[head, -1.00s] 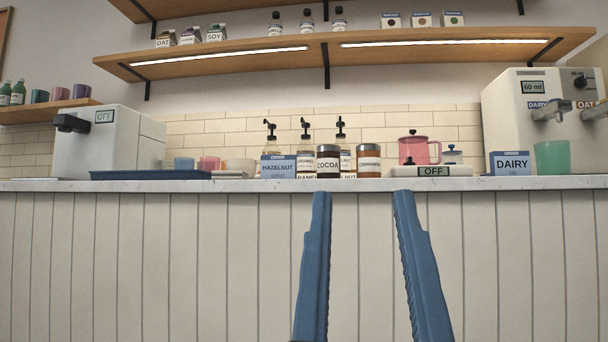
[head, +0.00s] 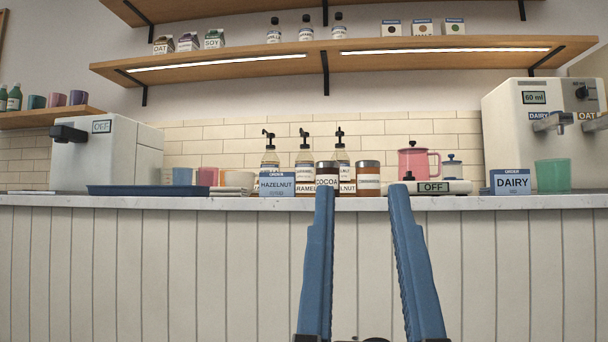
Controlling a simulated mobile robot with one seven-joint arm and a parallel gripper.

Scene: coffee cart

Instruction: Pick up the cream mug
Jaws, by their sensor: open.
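The cream mug (head: 240,178) stands on the counter, left of centre in the head view, behind the hazelnut card and a folded cloth, so its lower part is hidden. A pink mug (head: 208,176) and a blue mug (head: 183,176) stand to its left. My gripper (head: 362,189) is open and empty. Its two blue fingers point up and forward in front of the counter, to the right of the cream mug and well apart from it.
The counter (head: 420,202) runs across the view. A hazelnut card (head: 277,184), cocoa jar (head: 327,172) and syrup bottles (head: 305,155) crowd its middle. A blue tray (head: 150,190) lies at left. A scale (head: 440,187) and pink press (head: 417,163) stand at right.

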